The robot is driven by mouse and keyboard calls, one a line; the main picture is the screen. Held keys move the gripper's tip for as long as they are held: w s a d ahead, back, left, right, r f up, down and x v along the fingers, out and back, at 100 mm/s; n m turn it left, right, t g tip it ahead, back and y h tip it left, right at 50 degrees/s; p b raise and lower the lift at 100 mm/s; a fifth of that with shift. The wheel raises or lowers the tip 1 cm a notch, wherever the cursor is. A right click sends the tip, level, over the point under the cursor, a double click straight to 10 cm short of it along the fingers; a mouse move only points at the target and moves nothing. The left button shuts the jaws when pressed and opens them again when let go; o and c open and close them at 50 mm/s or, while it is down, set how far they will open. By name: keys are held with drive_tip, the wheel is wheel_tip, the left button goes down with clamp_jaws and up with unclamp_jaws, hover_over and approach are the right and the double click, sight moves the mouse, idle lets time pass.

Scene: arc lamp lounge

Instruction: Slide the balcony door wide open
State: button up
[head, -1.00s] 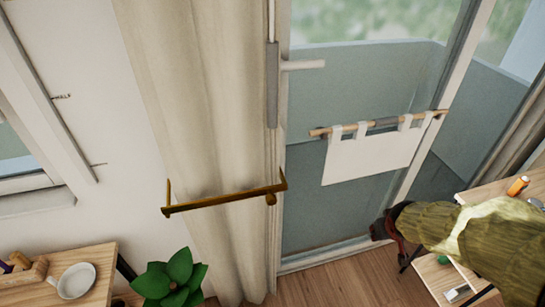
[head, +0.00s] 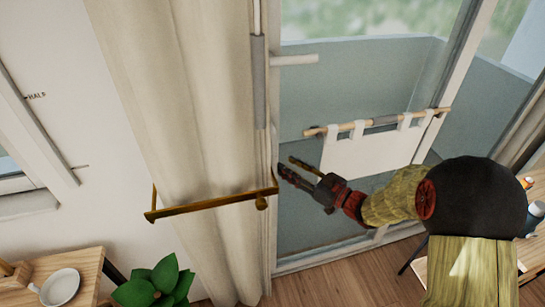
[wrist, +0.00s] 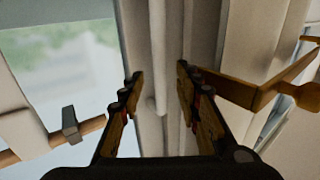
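The balcony door (head: 350,95) is a tall glass panel in a pale frame, right of the curtain in the head view. A pale horizontal bar (head: 295,60) juts across the glass near its left frame, beside a grey upright piece (head: 258,80). My gripper (head: 286,167) is open and empty, in front of the door's lower left side, below that bar. In the wrist view, my gripper's fingers (wrist: 160,72) stand apart, with a pale upright bar (wrist: 157,45) showing between and beyond them. I cannot tell whether anything touches.
A brass rail (head: 212,204) crosses the cream curtain (head: 165,100), close left of my gripper. A wooden rod with a white cloth (head: 372,153) hangs across the door at right. A plant (head: 155,283) and a wooden table (head: 82,270) stand lower left.

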sight(273, 157)
drive_tip(key=b+x, duration=0.1)
drive_tip(key=x, duration=0.6)
drive_tip(key=shift+w+a+f+b, duration=0.1)
drive_tip(key=shift+w+b, duration=0.05)
drive_tip(key=shift+b, duration=0.25)
drive_tip(key=shift+c, duration=0.3)
drive_tip(key=c, duration=0.7)
clamp_jaws()
